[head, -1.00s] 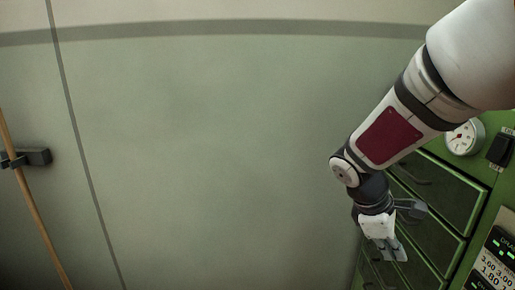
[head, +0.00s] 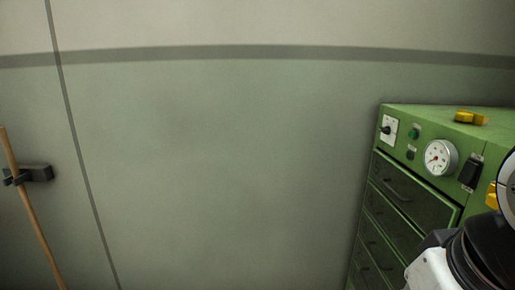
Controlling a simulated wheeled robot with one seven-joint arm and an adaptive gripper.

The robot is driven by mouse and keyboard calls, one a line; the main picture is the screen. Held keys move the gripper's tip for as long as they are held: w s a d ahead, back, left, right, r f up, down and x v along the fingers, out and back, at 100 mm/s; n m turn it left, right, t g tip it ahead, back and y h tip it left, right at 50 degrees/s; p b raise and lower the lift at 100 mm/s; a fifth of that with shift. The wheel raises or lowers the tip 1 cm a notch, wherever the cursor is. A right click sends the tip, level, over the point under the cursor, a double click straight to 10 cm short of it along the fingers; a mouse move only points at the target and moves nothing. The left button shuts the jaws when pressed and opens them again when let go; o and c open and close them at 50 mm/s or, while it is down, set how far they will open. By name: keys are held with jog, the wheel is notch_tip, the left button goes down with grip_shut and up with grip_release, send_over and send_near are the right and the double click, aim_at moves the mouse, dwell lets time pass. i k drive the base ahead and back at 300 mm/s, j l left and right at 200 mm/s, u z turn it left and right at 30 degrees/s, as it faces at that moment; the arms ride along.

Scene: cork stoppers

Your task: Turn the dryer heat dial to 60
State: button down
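A green dryer cabinet (head: 393,112) stands at the right, with dark drawers down its front. On its upper left is a white plate with a small black knob (head: 386,130), which looks like the dial; its scale marks are too small to read. A round white gauge (head: 440,157) with a red needle sits to the right of it. Part of my arm's wrist shows at the bottom right corner, in front of the cabinet's lower right. The fingers of my gripper are out of the picture.
A green button (head: 414,133), a black switch (head: 470,173) and a yellow part (head: 492,195) are on the cabinet front. A yellow object (head: 470,117) lies on top. A wooden pole (head: 30,215) hangs in a dark wall clip (head: 36,173) at left. The middle is bare wall.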

aim_at(387, 130)
jog(key=i+j+z, duration=0.1)
jog(key=j, duration=0.25)
jog(key=i+j+z, duration=0.1)
jog(key=j, duration=0.25)
jog(key=i+j+z, duration=0.1)
jog(key=j, duration=0.25)
jog(key=i+j, duration=0.2)
jog(key=j, duration=0.15)
jog(key=i+j+z, duration=0.15)
jog(key=j, duration=0.25)
jog(key=i+j+z, duration=0.1)
jog(key=j, duration=0.25)
jog(key=i+j+z, duration=0.1)
jog(key=i+j, duration=0.2)
jog(key=i+j+z, duration=0.1)
jog(key=j, duration=0.4)
jog(key=i, duration=0.2)
